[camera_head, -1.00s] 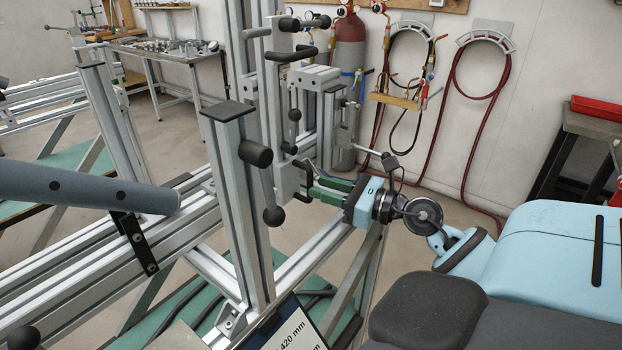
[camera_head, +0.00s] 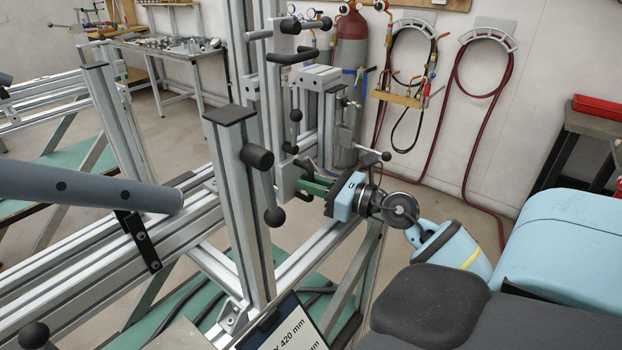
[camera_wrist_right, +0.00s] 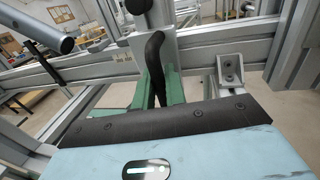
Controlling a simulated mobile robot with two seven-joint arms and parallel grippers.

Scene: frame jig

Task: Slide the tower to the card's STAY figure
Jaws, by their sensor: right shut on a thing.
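The tower is an upright aluminium profile assembly (camera_head: 273,78) with black clamp levers, behind a nearer capped post (camera_head: 238,190). A curved black handle (camera_wrist_right: 155,62) sits low on it. My right gripper (camera_head: 310,187) reaches in from the right, its green fingers at the handle. In the right wrist view the green fingers (camera_wrist_right: 158,90) lie on both sides of the handle, shut on it. The card (camera_head: 283,328) is at the bottom edge of the head view, partly cut off; "Y 420 mm" can be read. My left gripper is out of view.
A grey tube (camera_head: 90,188) on a black bracket (camera_head: 138,242) crosses the left side above the aluminium rails (camera_head: 85,265). A dark bench with a red tray (camera_head: 597,108) stands at the right.

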